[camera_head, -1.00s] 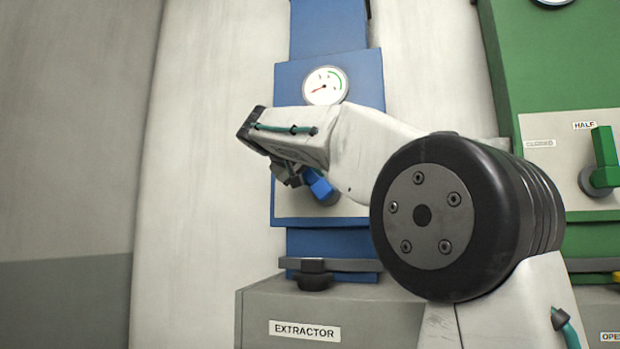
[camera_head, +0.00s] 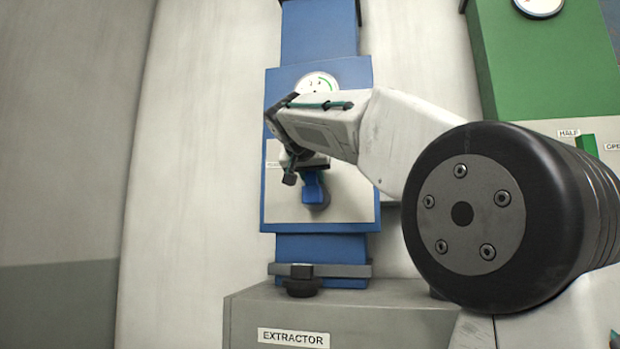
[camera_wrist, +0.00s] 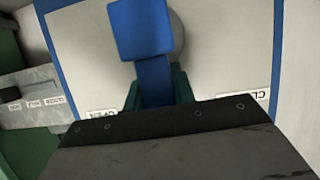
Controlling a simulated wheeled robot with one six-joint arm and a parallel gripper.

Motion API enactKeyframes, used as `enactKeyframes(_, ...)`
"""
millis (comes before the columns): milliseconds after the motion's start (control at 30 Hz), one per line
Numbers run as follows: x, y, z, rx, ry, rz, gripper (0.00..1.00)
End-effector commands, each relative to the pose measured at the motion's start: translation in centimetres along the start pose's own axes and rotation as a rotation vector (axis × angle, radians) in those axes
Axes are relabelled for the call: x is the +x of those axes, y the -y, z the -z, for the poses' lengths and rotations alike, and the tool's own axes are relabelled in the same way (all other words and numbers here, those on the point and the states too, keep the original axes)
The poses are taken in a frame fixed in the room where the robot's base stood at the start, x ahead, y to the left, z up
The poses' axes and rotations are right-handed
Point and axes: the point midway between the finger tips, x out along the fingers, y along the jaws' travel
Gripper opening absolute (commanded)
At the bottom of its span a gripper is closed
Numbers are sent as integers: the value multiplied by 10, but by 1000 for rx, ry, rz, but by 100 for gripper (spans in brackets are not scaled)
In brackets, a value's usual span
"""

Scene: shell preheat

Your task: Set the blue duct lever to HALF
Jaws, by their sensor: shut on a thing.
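The blue lever (camera_head: 314,190) is on the pale plate (camera_head: 345,200) of the blue duct, and it stands about upright from its round hub. My gripper (camera_head: 308,172) is at its upper end, shut on it. In the wrist view, upside down, the lever (camera_wrist: 145,35) runs between the teal fingers of my gripper (camera_wrist: 157,86). An OPEN label (camera_wrist: 102,115) is on one side and a partly cut label starting CL (camera_wrist: 260,95) on the other. The space between them, where a HALF label might be, is hidden by my gripper.
A round gauge (camera_head: 317,82) above the lever is partly covered by my arm. Below is the grey EXTRACTOR box (camera_head: 250,310) with a dark knob (camera_head: 301,281). A green duct (camera_head: 540,70) with its own green lever (camera_head: 587,144) stands at the right.

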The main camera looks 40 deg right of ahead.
Motion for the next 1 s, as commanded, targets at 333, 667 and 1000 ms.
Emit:
enactKeyframes(333,0,-2,-1,33,2,13,0)
enactKeyframes(667,0,-2,-1,31,2,13,47)
enactKeyframes(1000,-4,-2,0,31,0,14,47)
